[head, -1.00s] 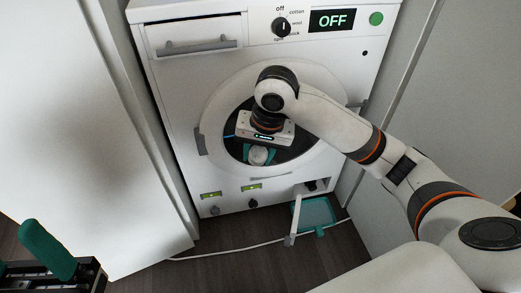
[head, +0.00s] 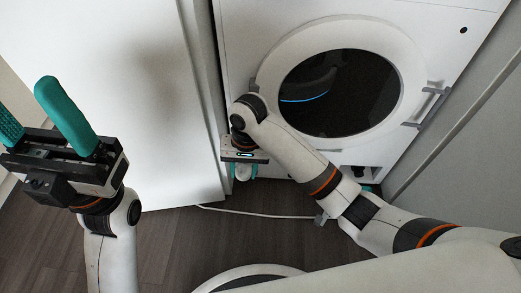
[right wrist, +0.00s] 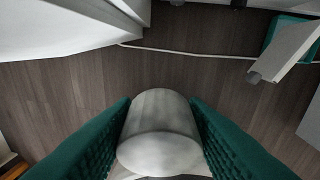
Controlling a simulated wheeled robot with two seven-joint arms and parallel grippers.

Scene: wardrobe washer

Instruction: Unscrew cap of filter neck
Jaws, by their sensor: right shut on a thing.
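My right gripper (head: 242,171) is shut on a pale grey-white cylinder (right wrist: 160,130). In the right wrist view its two teal fingers press on the cylinder's sides, above the dark floor. I cannot tell for sure whether this piece is the filter cap. The filter recess (head: 358,173) is a dark opening at the washer's lower right, partly hidden by my right arm, so its neck is not clear. The gripper is well left of this recess, by the washer's lower left edge. My left gripper (head: 24,100) is open and empty at the far left, its teal fingers pointing up.
The open filter flap (right wrist: 288,50) juts out from the washer, with a teal tray (right wrist: 279,33) on the floor behind it. A white hose (head: 262,213) runs along the floor. The round washer door (head: 272,66) is shut. A white wardrobe panel (head: 150,100) stands left.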

